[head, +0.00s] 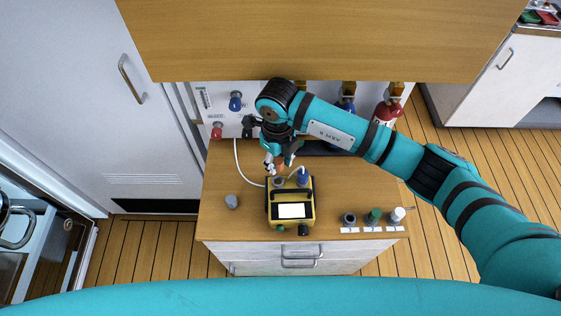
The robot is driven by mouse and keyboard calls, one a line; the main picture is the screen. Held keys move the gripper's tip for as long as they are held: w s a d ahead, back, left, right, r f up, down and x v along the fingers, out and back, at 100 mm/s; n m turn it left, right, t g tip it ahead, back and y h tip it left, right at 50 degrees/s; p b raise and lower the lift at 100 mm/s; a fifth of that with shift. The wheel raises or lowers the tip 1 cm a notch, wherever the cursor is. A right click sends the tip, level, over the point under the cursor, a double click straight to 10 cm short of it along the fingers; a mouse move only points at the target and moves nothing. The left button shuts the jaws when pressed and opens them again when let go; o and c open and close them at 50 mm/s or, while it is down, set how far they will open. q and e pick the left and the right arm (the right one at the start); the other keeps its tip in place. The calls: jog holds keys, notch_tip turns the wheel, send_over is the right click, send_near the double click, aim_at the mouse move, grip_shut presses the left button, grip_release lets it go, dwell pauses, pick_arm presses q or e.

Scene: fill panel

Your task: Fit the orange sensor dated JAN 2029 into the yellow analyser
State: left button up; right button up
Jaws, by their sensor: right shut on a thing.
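The yellow analyser (269,213) sits on the wooden counter top with its white screen facing up. A blue cap (303,177) and a round grey part (279,182) show at its far end. My right gripper (279,165) points down just above that far end. No orange sensor can be made out elsewhere, and no date is readable. My left gripper is not in view.
A grey cylinder (231,201) stands left of the analyser. Dark (348,218), green (374,215) and white (397,214) round pieces stand at the right by white labels. A white tube (238,165) curves over the counter (335,185). A wooden overhang (320,40) is at the back.

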aim_at(278, 168)
jog(key=shift+w+r, duration=0.25)
jog(key=shift+r, duration=0.15)
jog(key=shift+s+f, duration=0.1)
jog(key=shift+f, duration=0.2)
jog(key=shift+f+b, duration=0.35)
jog(key=f, duration=0.1)
jog(key=f+b, duration=0.1)
jog(key=shift+w+f, duration=0.2)
jog(key=shift+f, duration=0.1)
jog(key=shift+s+f+b, duration=0.1)
jog(key=shift+f+b, duration=0.55)
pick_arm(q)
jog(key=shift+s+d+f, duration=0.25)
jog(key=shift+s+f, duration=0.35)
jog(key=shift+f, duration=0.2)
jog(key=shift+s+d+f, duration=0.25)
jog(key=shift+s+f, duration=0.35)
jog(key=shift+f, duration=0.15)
pick_arm(e)
jog(key=shift+f, duration=0.45)
pick_arm(q)
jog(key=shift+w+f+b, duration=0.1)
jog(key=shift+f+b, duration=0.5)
jog(key=shift+b, duration=0.25)
